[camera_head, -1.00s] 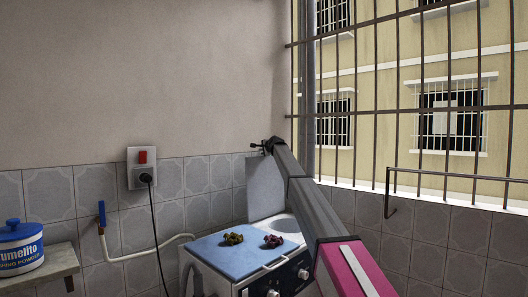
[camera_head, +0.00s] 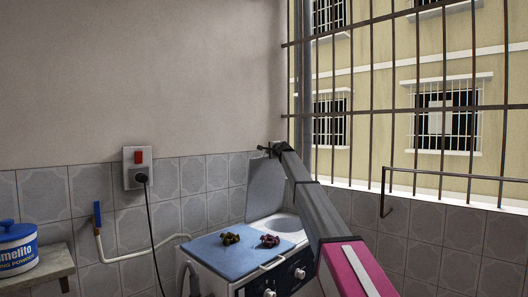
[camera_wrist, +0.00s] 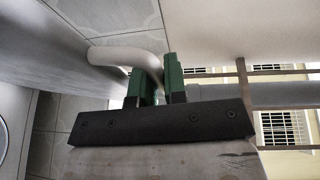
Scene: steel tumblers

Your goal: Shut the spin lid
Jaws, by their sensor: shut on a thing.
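The blue wash lid (camera_head: 222,257) lies flat on the machine's left part.
A shelf (camera_head: 45,270) with a blue-lidded tub (camera_head: 18,250) is at left. A hose (camera_head: 130,257), a cable and tiled wall are behind; a barred window (camera_head: 430,110) is at right.

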